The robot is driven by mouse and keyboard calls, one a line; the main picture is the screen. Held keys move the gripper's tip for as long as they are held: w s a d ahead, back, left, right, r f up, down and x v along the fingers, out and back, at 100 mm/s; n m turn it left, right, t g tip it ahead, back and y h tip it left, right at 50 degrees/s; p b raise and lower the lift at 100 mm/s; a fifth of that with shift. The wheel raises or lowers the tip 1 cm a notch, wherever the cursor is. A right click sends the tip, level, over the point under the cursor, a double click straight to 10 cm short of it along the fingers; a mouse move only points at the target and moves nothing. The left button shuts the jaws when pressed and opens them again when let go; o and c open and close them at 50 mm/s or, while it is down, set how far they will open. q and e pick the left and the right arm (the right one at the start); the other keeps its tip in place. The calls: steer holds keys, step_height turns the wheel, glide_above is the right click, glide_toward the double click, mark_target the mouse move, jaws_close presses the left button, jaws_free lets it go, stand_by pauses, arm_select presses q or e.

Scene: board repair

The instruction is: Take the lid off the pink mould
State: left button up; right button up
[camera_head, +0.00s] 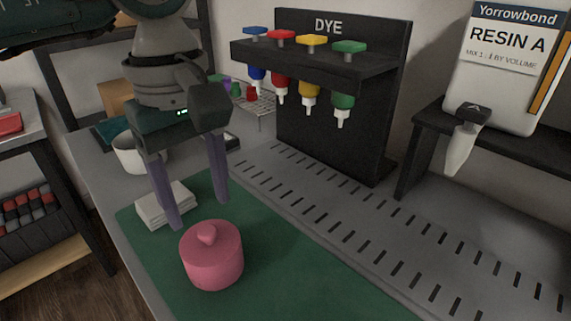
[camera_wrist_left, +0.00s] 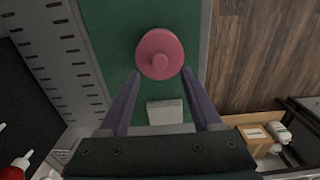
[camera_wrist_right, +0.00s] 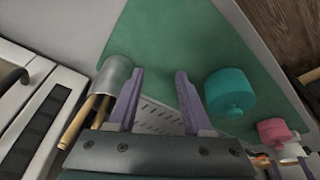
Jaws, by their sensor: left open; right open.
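The pink mould (camera_head: 212,262) stands upright on the green mat (camera_head: 262,288), with its round lid (camera_head: 208,240) and small knob on top. It also shows in the left wrist view (camera_wrist_left: 160,54), just beyond the fingertips. My left gripper (camera_head: 200,212) is open and empty, pointing down above and behind the mould, not touching it. In the right wrist view my right gripper (camera_wrist_right: 160,74) is open and empty. A teal lidded mould (camera_wrist_right: 230,92) stands on the mat to its right, and the pink mould (camera_wrist_right: 274,131) shows farther off.
A stack of white cloths (camera_head: 166,206) lies behind the pink mould, near my left fingers. A white cup (camera_head: 139,152) stands farther back. The dye rack (camera_head: 345,90) and resin jug (camera_head: 500,75) stand at the back. A metal cup with wooden sticks (camera_wrist_right: 116,76) is near my right gripper.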

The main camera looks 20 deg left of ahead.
mark_target(207, 230)
arm_select(q)
steer(key=f, duration=0.4)
steer(key=shift+s+d+f, duration=0.1)
steer(key=shift+d, duration=0.1)
jaws_close()
stand_by(0.3)
